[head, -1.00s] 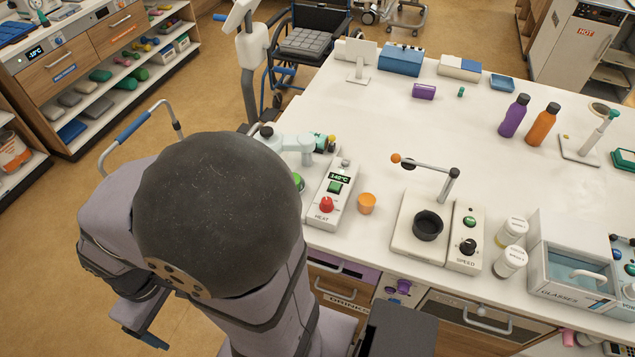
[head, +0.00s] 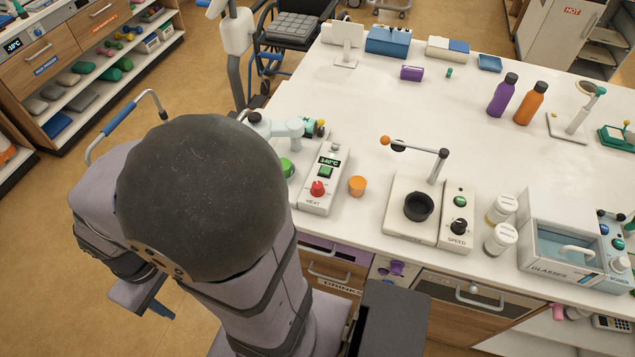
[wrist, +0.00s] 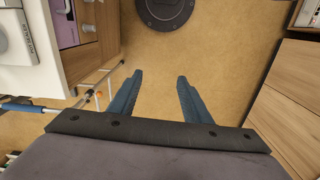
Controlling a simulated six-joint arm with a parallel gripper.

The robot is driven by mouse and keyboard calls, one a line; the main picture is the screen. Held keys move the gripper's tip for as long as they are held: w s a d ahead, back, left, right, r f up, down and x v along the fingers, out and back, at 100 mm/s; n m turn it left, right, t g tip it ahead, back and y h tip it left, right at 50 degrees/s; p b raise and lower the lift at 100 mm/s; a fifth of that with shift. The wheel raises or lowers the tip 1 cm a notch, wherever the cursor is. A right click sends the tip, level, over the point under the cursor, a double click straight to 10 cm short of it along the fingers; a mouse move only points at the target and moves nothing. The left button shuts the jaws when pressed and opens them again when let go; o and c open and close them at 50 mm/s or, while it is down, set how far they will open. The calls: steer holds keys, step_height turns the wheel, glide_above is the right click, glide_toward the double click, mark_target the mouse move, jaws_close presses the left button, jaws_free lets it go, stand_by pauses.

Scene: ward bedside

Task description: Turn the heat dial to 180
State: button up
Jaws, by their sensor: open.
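The red heat dial (head: 317,188) sits on a pale control box (head: 313,205) marked HEAT at the table's near left edge. The display (head: 329,162) on the box appears to read 140°C, with a green button (head: 325,172) below it. In the wrist view my gripper (wrist: 156,75) has its two blue fingers spread wide with nothing between them, over bare floor. In the head view the gripper is hidden behind my arm. The dial does not show in the wrist view, so my gripper is apart from it.
An orange cup (head: 357,186) stands just right of the heat box. A green round object (head: 287,167) and a pale jointed device (head: 285,128) are close on its left. A SPEED unit (head: 459,228) with a black cup (head: 418,206) stands further right. The table middle (head: 400,105) is clear.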

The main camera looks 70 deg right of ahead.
steer(key=s+d+f+m+b, duration=0.1)
steer(key=s+d, duration=0.4)
steer(key=d, duration=0.7)
steer(key=s+d+f+m+b, duration=0.2)
steer(key=s+d+f+m, duration=0.2)
steer(key=d, duration=0.8)
steer(key=s+d+f+m+b, duration=0.1)
steer(key=s+d+f+m, duration=0.2)
steer(key=d, duration=0.9)
steer(key=shift+s+d+m+y, duration=0.2)
steer(key=shift+s+m, duration=0.5)
steer(key=shift+s, duration=0.3)
steer(key=shift+s+d+m+y, duration=0.1)
steer(key=shift+s+d+m, duration=0.1)
steer(key=shift+s+m, duration=0.65)
steer(key=d+r+n, duration=0.1)
steer(key=d+n, duration=0.1)
steer(key=d+r+n, duration=0.1)
steer(key=r+n, duration=0.1)
steer(key=w+d+r+n+h, duration=0.1)
steer(key=d+n, duration=0.1)
steer(key=n, duration=0.1)
steer(key=shift+d+r, duration=0.35)
steer(key=shift+d+r+n, duration=0.1)
steer(key=shift+r+n, duration=0.1)
steer(key=shift+n, duration=0.75)
steer(key=n, duration=0.1)
steer(key=a+n, duration=0.1)
steer(key=n, duration=0.4)
steer(key=shift+a, duration=0.1)
